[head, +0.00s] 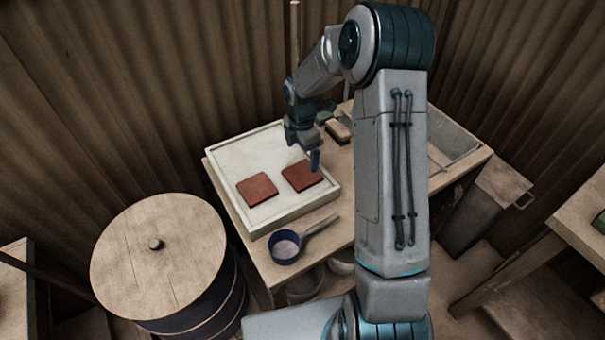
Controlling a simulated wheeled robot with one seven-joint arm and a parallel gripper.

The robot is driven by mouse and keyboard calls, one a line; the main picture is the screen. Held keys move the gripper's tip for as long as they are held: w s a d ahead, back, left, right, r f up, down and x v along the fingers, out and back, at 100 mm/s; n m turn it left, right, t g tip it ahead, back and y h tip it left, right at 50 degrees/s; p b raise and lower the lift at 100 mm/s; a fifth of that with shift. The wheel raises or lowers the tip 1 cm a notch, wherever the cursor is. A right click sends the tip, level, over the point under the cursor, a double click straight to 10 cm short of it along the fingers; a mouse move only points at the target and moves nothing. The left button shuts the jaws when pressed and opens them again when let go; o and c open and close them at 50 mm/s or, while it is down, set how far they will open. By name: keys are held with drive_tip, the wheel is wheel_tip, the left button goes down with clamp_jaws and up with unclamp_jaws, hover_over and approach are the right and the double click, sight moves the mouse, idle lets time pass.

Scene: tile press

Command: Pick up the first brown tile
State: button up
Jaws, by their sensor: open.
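Two square red-brown tiles lie flat in a shallow pale tray (240,150) on a wooden table. One brown tile (257,190) is on the left. The other brown tile (299,177) is on the right, a short gap from the first. My gripper (314,162) is open and points down over the far right part of the right tile. One finger shows against the tile's upper right corner area. Whether it touches the tile cannot be told. No tile is seen between the fingers.
A dark saucepan (287,246) sits on the table in front of the tray. A lidded barrel (160,255) stands to the left. A brush or block (338,131) lies behind the gripper, and a metal basin (455,138) is at the right. My arm hides the table's middle right.

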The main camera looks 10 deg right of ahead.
sight(302, 174)
drive_tip(key=f+p, duration=0.1)
drive_tip(key=f, duration=0.7)
drive_tip(key=shift+s+d+p, duration=0.1)
drive_tip(key=shift+s+p, duration=0.1)
drive_tip(key=shift+p, duration=0.15)
drive_tip(key=shift+c, duration=0.3)
drive_tip(key=c, duration=0.9)
